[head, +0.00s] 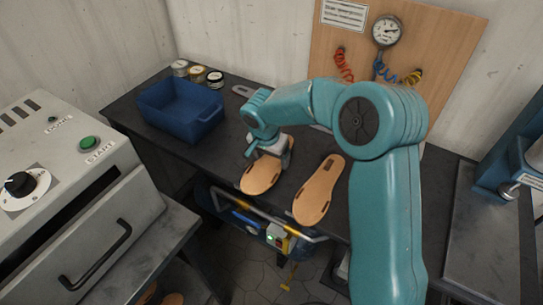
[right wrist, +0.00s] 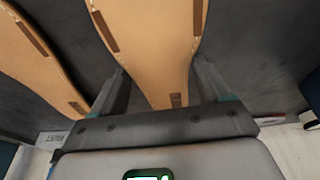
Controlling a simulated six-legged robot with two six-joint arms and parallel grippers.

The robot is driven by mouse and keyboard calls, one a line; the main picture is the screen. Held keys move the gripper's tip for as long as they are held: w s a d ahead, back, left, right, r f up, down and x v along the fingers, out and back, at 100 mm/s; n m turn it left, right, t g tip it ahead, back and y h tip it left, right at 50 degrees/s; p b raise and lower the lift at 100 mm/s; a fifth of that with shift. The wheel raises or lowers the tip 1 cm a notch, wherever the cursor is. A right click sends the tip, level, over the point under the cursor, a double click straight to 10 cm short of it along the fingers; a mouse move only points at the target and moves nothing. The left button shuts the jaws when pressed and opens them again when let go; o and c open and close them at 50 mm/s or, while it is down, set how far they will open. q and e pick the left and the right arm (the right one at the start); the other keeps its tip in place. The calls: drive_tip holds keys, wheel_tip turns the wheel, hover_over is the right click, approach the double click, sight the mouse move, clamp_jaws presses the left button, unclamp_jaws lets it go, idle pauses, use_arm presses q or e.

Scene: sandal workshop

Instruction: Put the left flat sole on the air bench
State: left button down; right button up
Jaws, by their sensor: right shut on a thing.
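A tan flat sole (head: 262,178), the left one of two in the head view, lies along the front of the dark bench (head: 225,158). My right gripper (head: 270,151) is shut on its far end. In the right wrist view the held sole (right wrist: 152,45) runs between my two fingers. Whether it rests on the bench or is just above it, I cannot tell. A second tan sole (head: 319,189) lies to its right, apart from it; it also shows at the left of the right wrist view (right wrist: 35,55). My left gripper is not in view.
A blue bin (head: 181,112) and several small tins (head: 197,74) stand at the bench's back left. A board with a gauge (head: 387,31) and coiled hoses rises behind. A white machine (head: 60,190) stands left, a blue one (head: 520,165) right. Bench is bare between bin and held sole.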

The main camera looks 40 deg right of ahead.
drive_tip(key=shift+f, duration=0.2)
drive_tip(key=o, duration=1)
drive_tip(key=b+v, duration=0.1)
drive_tip(key=v, duration=1.5)
drive_tip(key=shift+s+r, duration=0.1)
drive_tip(key=shift+r, duration=0.1)
